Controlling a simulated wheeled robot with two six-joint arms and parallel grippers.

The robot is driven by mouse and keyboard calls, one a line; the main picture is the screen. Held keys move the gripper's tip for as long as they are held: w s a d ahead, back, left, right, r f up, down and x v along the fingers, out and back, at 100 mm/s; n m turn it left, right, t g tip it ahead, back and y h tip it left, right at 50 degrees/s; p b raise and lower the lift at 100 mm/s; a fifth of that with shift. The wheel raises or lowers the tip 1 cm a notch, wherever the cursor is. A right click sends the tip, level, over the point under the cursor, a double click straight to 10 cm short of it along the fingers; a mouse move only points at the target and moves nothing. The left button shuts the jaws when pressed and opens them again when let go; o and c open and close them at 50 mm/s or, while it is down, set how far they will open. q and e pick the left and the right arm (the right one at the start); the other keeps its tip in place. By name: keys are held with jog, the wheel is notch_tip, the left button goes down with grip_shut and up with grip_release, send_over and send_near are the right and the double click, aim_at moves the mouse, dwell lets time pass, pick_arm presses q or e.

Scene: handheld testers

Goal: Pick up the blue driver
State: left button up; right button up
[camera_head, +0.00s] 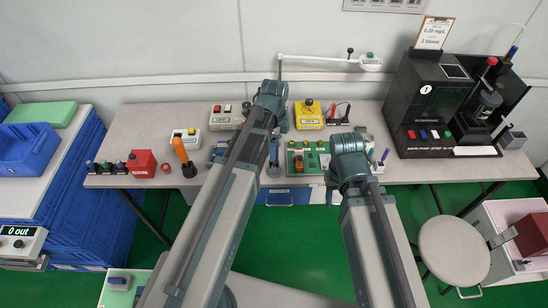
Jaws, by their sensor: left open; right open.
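An upright blue-grey handle (274,153) stands in a small round holder, just right of my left arm and near the table's front edge. It looks like the blue driver, but my arm crowds it and I cannot be sure. A thin blue-purple tool (384,157) also stands upright to the right of my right arm. An orange-handled driver (180,150) leans in a dark holder on the left part of the table. Both my arms reach over the table's middle. I do not see the fingers of either gripper.
The grey table (410,170) holds a red box (143,163), a green board (306,157), yellow (308,115) and white testers, and a tall black machine (430,100) at right. A round stool (454,249) stands front right. Blue crates (70,180) stand left.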

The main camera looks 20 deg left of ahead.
pick_arm(q)
notch_tip(320, 180, down, 5)
jog(key=b, duration=0.4)
jog(key=shift+w+r, duration=0.1)
jog(key=shift+r, duration=0.1)
grip_shut()
